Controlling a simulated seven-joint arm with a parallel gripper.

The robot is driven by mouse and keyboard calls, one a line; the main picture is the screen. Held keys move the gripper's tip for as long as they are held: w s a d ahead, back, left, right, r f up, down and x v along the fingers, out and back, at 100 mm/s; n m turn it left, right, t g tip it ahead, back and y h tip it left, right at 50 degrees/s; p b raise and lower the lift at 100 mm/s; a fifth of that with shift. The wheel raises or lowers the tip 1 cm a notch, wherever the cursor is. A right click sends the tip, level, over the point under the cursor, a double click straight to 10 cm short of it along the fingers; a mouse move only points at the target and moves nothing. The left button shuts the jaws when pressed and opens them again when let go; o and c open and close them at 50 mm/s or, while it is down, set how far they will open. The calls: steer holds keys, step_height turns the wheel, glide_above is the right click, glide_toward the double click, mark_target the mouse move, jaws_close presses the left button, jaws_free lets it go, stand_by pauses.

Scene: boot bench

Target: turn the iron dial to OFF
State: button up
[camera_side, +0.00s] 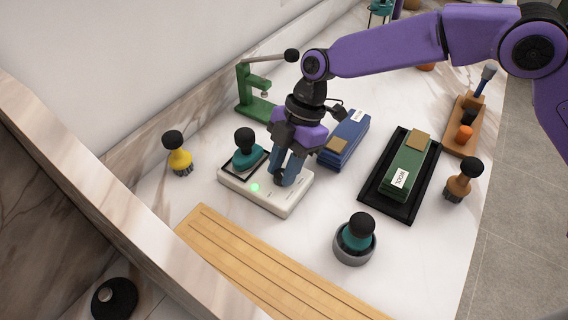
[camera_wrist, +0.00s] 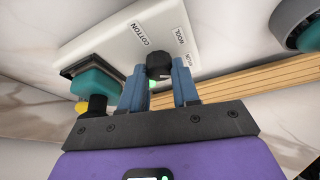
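The iron station is a white base (camera_side: 290,205) with a lit green lamp (camera_side: 255,187). A teal iron with a black knob (camera_side: 246,152) rests in a dark frame at its left end. The black iron dial (camera_wrist: 159,66) sits on the base, with COTTON, WOOL and a partly hidden label beside it in the wrist view. My gripper (camera_side: 284,178) points down over the base. Its blue fingers (camera_wrist: 159,80) stand close on both sides of the dial, with no clear gap. The OFF mark and the dial's exact setting cannot be read.
A green stand with a lever (camera_side: 255,105) is behind the base. A blue box (camera_side: 345,138) and a green WOOL box on a black tray (camera_side: 378,183) lie right. A teal brush in a grey cup (camera_side: 355,240) and a wooden board (camera_side: 260,270) are in front. A yellow brush (camera_side: 179,158) stands left.

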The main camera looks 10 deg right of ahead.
jaws_close()
steer(key=shift+m, duration=0.3)
steer(key=m+t, duration=0.1)
steer(key=m, duration=0.1)
steer(key=m+t, duration=0.1)
steer(key=m, duration=0.2)
steer(key=shift+s+d+y, duration=0.1)
steer(key=shift+s+y, duration=0.1)
steer(key=shift+y, duration=0.1)
steer(key=m+t, duration=0.2)
steer(key=m, duration=0.4)
steer(key=shift+s, duration=0.1)
steer(key=shift+m, duration=0.3)
steer(key=o, duration=0.9)
jaws_free()
steer(key=shift+t, duration=0.3)
steer(key=a+v, duration=0.1)
steer(key=v, duration=1.6)
steer(key=shift+r, duration=0.4)
